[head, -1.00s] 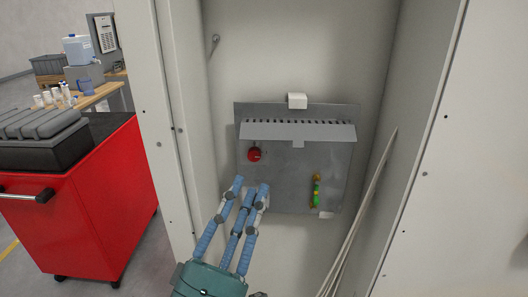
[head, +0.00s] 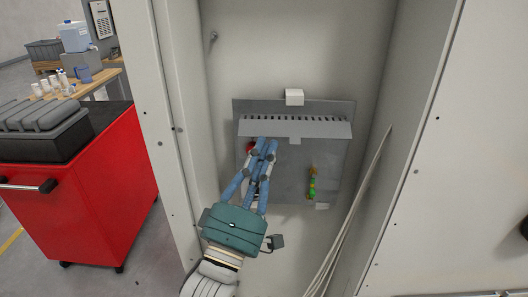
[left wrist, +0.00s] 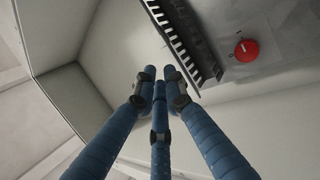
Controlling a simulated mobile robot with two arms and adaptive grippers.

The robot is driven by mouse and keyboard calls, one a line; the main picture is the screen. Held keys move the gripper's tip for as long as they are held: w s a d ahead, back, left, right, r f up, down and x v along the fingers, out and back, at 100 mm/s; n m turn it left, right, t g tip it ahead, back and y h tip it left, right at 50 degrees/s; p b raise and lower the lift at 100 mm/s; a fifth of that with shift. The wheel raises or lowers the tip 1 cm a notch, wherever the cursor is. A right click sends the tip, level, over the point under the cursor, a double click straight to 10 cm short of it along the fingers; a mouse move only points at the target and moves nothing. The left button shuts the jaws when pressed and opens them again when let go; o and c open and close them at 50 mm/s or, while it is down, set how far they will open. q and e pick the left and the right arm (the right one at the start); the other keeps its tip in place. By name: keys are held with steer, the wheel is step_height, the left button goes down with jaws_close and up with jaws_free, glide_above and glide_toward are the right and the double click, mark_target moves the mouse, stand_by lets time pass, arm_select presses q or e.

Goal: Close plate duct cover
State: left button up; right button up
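A grey plate (head: 327,160) is on the cabinet's back wall in the head view. Across its upper part runs a slotted duct with a grey cover strip (head: 320,129) below the row of slots, with a small tab at its lower edge. The duct's dark teeth also show in the left wrist view (left wrist: 172,38). My left gripper (head: 266,144) has its blue fingers drawn close together, tips just under the strip's left half; contact cannot be told. Nothing shows between the fingers. The tips also show in the left wrist view (left wrist: 159,74). My right gripper is not in view.
Pale cables (head: 350,227) hang along the cabinet's right side. A red cart (head: 85,195) stands outside left.

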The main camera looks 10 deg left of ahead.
arm_select(q)
steer(key=o, duration=0.7)
steer(key=shift+a, duration=0.15)
steer(key=s+a+f+y, duration=0.1)
steer(key=s+a+f, duration=0.1)
steer(key=s, duration=0.3)
steer(key=s+a+f+y, duration=0.1)
steer(key=s+a, duration=0.1)
steer(key=s, duration=0.4)
steer(key=s+a+f+n+y, duration=0.1)
steer(key=s+a+f, duration=0.1)
steer(key=s, duration=0.3)
steer(key=shift+s+a+f+t, duration=0.3)
steer(key=shift+a, duration=0.3)
